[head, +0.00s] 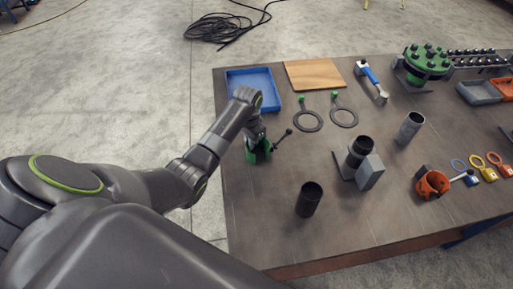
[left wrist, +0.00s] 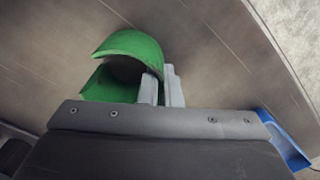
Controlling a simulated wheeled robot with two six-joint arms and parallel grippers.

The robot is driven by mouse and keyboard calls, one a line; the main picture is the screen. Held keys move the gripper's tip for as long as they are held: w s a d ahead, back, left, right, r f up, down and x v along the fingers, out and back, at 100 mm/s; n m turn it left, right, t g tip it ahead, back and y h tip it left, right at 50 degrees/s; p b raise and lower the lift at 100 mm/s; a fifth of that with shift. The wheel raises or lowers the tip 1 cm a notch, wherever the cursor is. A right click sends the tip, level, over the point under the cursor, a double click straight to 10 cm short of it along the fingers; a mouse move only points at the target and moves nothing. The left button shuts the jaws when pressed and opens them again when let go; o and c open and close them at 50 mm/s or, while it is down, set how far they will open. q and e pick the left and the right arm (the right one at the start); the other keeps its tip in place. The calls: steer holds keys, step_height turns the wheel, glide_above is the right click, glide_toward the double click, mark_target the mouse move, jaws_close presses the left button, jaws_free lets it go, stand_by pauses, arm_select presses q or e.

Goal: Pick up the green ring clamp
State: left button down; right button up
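The green ring clamp (head: 258,152) stands on the table near its left edge, with a dark handle ending in a round knob to its right. In the left wrist view the clamp (left wrist: 132,46) shows as an open green curved shell. My left gripper (head: 256,131) points down over it. Its two pale fingers (left wrist: 161,88) are close together at the clamp's right edge, and the green edge runs between them. My arm hides part of the clamp in the head view. My right gripper is not in view.
A blue tray (head: 253,88) and a wooden board (head: 314,74) lie behind the clamp. Two dark rings with green ends (head: 307,121) lie to its right. A dark pipe (head: 309,199) stands in front, and another pipe rests in a grey block (head: 369,174).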

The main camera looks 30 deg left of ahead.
arm_select(q)
steer(key=shift+r, duration=0.1)
steer(key=shift+w+r, duration=0.15)
steer(key=shift+r, duration=0.35)
step_height(320, 180, up, 9)
steer(key=shift+f+b, duration=0.1)
steer(key=shift+b, duration=0.5)
stand_by(0.5)
